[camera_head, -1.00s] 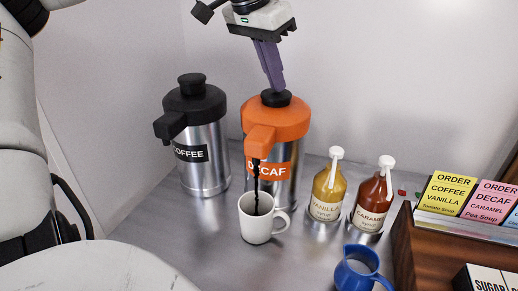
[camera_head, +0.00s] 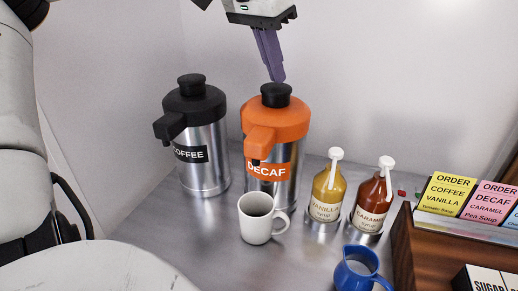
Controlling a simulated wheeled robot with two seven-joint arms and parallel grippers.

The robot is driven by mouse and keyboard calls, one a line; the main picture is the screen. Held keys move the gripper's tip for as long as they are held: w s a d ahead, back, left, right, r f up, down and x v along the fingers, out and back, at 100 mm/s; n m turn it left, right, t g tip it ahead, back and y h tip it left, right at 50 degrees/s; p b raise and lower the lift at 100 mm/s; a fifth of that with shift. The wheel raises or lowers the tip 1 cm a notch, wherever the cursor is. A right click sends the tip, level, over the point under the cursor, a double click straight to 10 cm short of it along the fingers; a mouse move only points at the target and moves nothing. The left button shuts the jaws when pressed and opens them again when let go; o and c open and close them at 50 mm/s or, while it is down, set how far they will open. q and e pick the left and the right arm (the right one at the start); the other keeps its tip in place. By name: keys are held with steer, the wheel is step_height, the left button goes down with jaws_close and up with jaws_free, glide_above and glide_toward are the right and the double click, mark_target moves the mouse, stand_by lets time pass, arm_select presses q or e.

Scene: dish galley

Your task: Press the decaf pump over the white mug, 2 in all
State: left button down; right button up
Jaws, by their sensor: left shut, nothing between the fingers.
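The decaf pump pot (camera_head: 277,120) has an orange top, a steel body and a DECAF label. Its black plunger knob (camera_head: 276,95) stands raised. The white mug (camera_head: 257,222) stands upright below the orange spout, its handle to the right, with dark liquid inside. No stream falls from the spout. My left gripper (camera_head: 276,78) is shut and empty, its purple fingers pointing down just above the knob; whether the tips touch it is hard to tell. My right gripper is not in view.
The black-topped coffee pot (camera_head: 205,160) stands to the left. Vanilla (camera_head: 325,200) and caramel (camera_head: 370,208) syrup bottles stand to the right. A blue pitcher (camera_head: 358,272) is in front, and a wooden rack (camera_head: 410,245) with order cards (camera_head: 450,193) is at the right.

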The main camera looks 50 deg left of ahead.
arm_select(q)
steer(key=shift+r, duration=0.15)
stand_by(0.3)
step_height(320, 180, up, 6)
stand_by(0.5)
stand_by(0.5)
